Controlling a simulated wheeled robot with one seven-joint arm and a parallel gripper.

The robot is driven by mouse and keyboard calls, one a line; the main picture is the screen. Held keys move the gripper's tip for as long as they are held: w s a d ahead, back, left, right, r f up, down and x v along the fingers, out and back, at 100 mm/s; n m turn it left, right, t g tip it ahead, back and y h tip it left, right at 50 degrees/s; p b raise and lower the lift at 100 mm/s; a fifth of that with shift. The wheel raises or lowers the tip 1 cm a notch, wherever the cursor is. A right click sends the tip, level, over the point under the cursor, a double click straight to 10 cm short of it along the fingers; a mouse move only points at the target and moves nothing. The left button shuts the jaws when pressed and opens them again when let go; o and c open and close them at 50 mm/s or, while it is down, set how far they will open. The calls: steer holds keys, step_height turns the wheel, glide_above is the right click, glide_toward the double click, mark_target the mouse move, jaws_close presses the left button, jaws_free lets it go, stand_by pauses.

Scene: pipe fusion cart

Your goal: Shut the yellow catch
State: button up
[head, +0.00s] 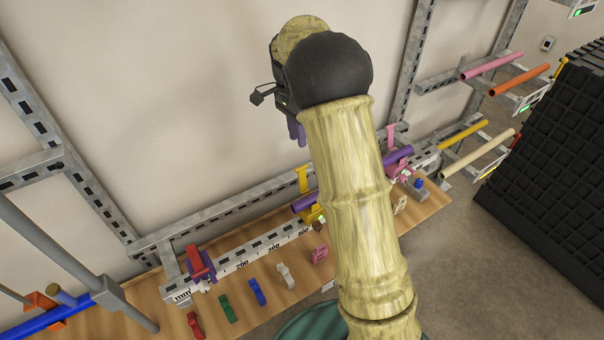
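The yellow catch (303,180) stands upright above its yellow clamp base (312,216), on the metal rail at the back of the wooden bench. It looks swung open. A purple pipe (307,203) lies at this clamp, and my arm covers its right part. My gripper (297,134) has purple fingers pointing down, above the catch and apart from it in the picture. My arm and wrist hide part of the gripper, so its opening is unclear. I see nothing held in it.
A red clamp (200,264) sits at the rail's left end and a pink catch (390,136) stands upright to the right. Several coloured clips, including a blue one (257,292), lie along the bench (240,325). Metal posts and a black crate stack (560,150) flank the area.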

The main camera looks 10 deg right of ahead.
mark_target(302, 178)
steer(key=f, duration=0.4)
steer(key=s+f+p, duration=0.1)
steer(key=f, duration=0.4)
steer(key=s+f+p, duration=0.1)
steer(key=f, duration=0.3)
steer(key=shift+d+f, duration=0.2)
steer(key=shift+d, duration=0.15)
steer(key=shift+s, duration=0.1)
jaws_close()
